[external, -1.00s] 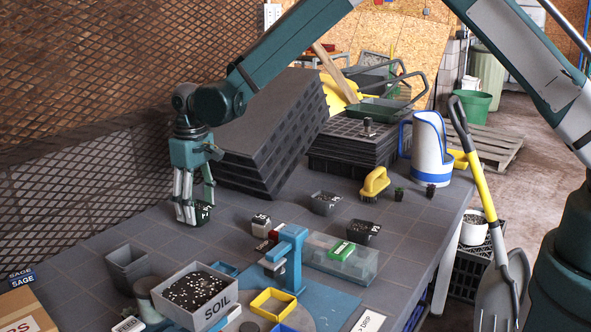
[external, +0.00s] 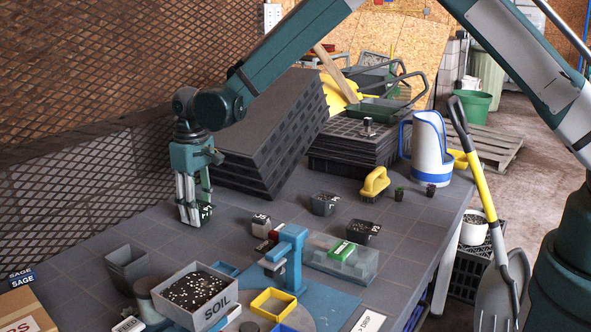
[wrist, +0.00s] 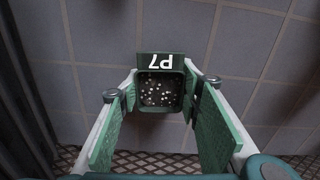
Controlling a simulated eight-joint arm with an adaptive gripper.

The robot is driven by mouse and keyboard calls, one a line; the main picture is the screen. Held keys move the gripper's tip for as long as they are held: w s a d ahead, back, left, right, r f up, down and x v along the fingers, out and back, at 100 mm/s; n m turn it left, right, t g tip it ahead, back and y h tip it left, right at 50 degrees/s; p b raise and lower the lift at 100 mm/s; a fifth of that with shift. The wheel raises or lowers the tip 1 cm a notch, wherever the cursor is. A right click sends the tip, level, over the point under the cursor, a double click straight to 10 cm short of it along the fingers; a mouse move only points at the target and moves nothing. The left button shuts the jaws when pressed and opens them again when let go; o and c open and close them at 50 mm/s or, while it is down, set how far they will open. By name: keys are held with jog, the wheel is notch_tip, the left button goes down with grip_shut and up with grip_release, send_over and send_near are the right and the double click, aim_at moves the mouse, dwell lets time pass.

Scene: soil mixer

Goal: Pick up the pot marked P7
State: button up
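The pot marked P7 (wrist: 160,93) is a small dark square pot filled with dark soil and white specks. Its label reads P7, upside down in the wrist view. My gripper (wrist: 160,90) points down with one finger on each side of the pot, and the fingertips appear to press on its sides. In the external view my gripper (external: 195,215) is low at the left of the table. The pot (external: 206,213) is partly hidden behind the fingers there and appears to be at table level.
Stacked black trays (external: 260,135) stand behind and right of my gripper. Other small pots (external: 324,203) and a blue press (external: 287,260) are to the right. A SOIL bin (external: 218,310) and empty grey pots (external: 126,268) stand in front. A mesh wall (external: 80,180) is at the left.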

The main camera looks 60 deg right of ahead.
jog(key=shift+r, duration=0.15)
jog(key=shift+r+p, duration=0.7)
jog(key=shift+r, duration=4.2)
jog(key=shift+s+d, duration=0.1)
jog(key=shift+s, duration=0.05)
